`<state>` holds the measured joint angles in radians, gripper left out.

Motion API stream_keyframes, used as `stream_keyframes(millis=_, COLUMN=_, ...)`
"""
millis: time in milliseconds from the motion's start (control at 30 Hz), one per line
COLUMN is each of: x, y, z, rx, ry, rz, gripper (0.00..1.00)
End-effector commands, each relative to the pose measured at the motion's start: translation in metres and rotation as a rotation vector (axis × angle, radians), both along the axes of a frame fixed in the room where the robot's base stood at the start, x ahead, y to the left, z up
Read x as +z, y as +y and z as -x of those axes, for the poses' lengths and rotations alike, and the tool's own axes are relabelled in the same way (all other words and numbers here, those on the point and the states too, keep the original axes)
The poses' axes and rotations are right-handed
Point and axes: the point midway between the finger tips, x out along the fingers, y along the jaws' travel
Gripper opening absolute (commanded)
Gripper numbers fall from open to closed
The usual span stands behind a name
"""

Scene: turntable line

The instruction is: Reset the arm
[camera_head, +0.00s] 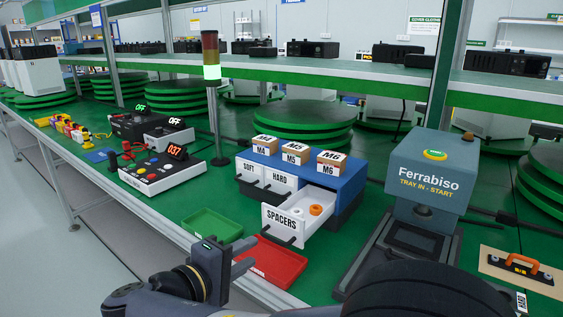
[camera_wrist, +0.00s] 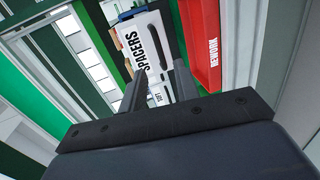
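My gripper (camera_head: 250,254) is in the lower middle of the head view, in front of the bench's near edge and beside the red tray (camera_head: 270,264). Its two fingers are apart, with nothing seen between them. In the wrist view the fingers (camera_wrist: 159,70) also stand apart, with the spacers drawer front (camera_wrist: 148,55) and the red rework tray (camera_wrist: 203,45) beyond them. The spacers drawer (camera_head: 285,226) is pulled out of the blue cabinet (camera_head: 348,200) and holds an orange ring (camera_head: 315,210) and pale spacers.
A green tray (camera_head: 212,224) lies left of the red one. A signal tower (camera_head: 212,90) glows green behind it. A control box (camera_head: 160,170) stands to the left. The Ferrabiso press (camera_head: 430,180) and an orange-handled tool (camera_head: 521,266) are on the right.

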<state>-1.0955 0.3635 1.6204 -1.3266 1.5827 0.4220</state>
Motion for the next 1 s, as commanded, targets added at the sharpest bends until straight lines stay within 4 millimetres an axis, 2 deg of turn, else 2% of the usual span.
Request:
stream_keyframes(millis=200, x=-0.011, y=-0.024, z=-0.033, rx=-0.005, ry=0.001, rz=0.0, gripper=0.3)
stream_keyframes(millis=400, x=-0.016, y=-0.037, z=-0.055, rx=-0.003, ry=0.0, rz=0.001, gripper=0.3)
stream_keyframes(millis=600, x=-0.016, y=-0.043, z=-0.064, rx=-0.001, ry=0.0, rz=0.0, gripper=0.3)
stream_keyframes(millis=1000, x=-0.015, y=-0.043, z=-0.065, rx=0.0, ry=0.001, rz=0.001, gripper=0.3)
